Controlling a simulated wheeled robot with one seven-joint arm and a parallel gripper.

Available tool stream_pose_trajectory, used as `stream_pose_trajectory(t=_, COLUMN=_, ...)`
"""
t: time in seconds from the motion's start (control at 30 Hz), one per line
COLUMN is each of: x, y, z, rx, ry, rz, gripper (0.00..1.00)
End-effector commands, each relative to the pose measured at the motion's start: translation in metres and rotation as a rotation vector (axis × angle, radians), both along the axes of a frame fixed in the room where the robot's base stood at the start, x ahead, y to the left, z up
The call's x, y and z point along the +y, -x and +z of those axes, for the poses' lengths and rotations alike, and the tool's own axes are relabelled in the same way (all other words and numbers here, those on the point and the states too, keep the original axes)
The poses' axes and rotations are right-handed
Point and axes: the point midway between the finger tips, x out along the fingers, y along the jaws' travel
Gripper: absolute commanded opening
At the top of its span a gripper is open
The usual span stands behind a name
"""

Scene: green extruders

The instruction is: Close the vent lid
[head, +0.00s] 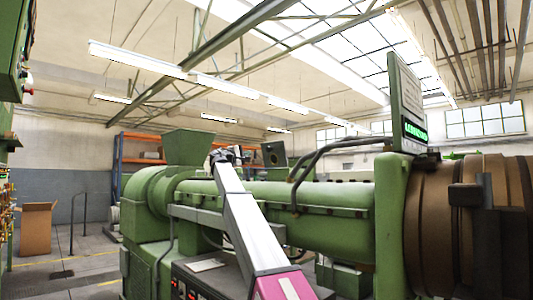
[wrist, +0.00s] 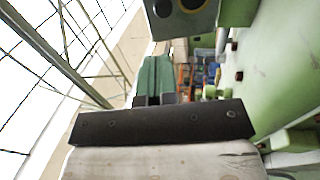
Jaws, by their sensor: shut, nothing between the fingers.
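The vent lid appears to be the small dark-green square plate (head: 273,153) standing tilted up above the extruder barrel in the head view, with a dark round patch on its face. My gripper (head: 224,155) is at the far end of my raised arm, to the left of this plate in the picture and apart from it. In the wrist view, my gripper (wrist: 156,62) shows two fingers together, with nothing held. A green block with two dark round openings (wrist: 190,8) is at the top edge; I cannot tell whether it is the lid.
The long green barrel (head: 325,195) runs behind my arm. A green hopper (head: 190,146) stands left of my gripper. Dark bent hoses (head: 305,170) rise right of the lid, before a green-lit display panel (head: 406,105). The left floor has a cardboard box (head: 37,228).

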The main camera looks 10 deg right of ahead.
Motion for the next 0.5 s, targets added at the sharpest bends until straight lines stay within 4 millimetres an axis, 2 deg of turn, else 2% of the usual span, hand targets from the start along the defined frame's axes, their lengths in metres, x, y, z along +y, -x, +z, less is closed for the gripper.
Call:
stream_pose_trajectory(t=0.17, x=-0.013, y=-0.011, z=0.005, rx=0.0, ry=0.001, rz=-0.001, gripper=0.0)
stream_pose_trajectory(t=0.5, x=-0.061, y=-0.049, z=0.019, rx=0.0, ry=0.0, rz=-0.002, gripper=0.0)
